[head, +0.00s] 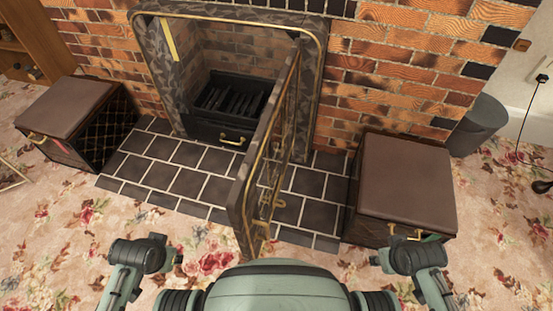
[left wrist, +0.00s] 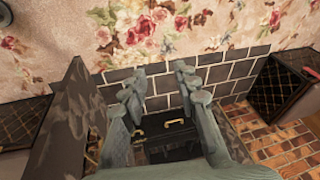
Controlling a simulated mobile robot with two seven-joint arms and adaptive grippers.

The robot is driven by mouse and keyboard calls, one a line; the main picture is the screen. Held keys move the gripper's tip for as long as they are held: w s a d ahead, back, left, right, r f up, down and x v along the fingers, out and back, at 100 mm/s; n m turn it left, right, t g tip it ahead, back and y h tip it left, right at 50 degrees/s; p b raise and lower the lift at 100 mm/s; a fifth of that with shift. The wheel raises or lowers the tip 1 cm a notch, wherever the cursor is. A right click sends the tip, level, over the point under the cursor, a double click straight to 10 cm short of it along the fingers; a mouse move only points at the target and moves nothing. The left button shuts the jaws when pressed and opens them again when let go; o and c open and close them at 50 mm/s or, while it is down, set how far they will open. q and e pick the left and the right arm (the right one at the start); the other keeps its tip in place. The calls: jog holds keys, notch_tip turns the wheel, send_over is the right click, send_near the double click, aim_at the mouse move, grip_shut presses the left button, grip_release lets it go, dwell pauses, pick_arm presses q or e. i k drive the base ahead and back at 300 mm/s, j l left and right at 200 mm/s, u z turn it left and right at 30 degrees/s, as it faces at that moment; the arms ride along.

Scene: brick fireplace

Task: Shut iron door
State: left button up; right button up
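The iron door (head: 266,155) of the fireplace stands wide open in the head view. It is a dark mottled panel with brass trim, hinged at the right side of the fireplace frame (head: 231,14) and jutting out over the tiles. The firebox opening is uncovered. In the left wrist view, a dark mottled panel that looks like the door (left wrist: 62,125) stands at the left. My left gripper (left wrist: 157,95) is open and empty there, its fingers apart, to the right of that panel. My right gripper is in neither view.
A black grate (head: 230,100) with a brass handle sits in the firebox. Dark hearth tiles (head: 188,182) lie in front. Brown-topped cabinets stand at left (head: 68,102) and right (head: 405,172). A grey bin (head: 478,125) is at the right. Floral carpet (head: 60,225) covers the floor.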

aim_at(251, 230)
jog(key=k+j+u, duration=0.1)
jog(key=k, duration=0.75)
